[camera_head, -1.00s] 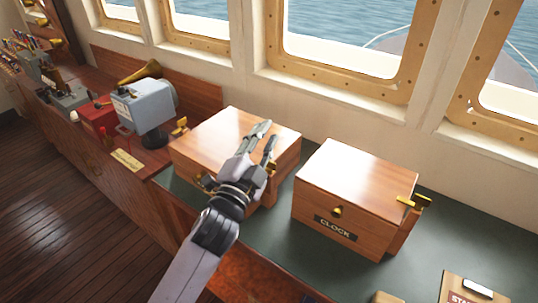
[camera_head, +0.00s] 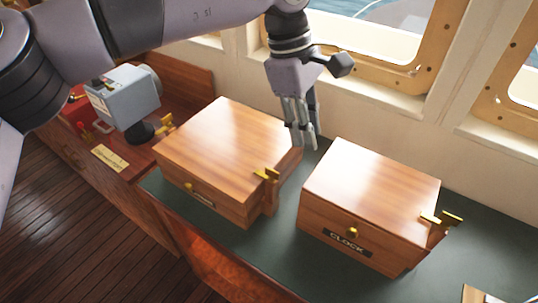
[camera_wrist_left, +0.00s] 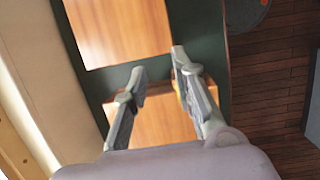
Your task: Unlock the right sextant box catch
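The sextant box, the left wooden box (camera_head: 225,145), sits closed on the green counter. Its front label is too small to read. Its right brass catch (camera_head: 266,174) sits at the right end, near the front corner. Its left brass catch (camera_head: 165,123) is at the other end. My left gripper (camera_head: 306,142) points down above the gap between the two boxes, behind the right catch and apart from it. In the left wrist view its fingers (camera_wrist_left: 160,62) are spread and empty. A bit of brass shows behind the right finger there. My right gripper is not in view.
The box labelled CLOCK (camera_head: 370,200) stands to the right, with a brass catch (camera_head: 441,219) at its right end. A grey-blue instrument (camera_head: 125,97) stands at the left. The window wall rises behind the boxes. Green counter is bare in front.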

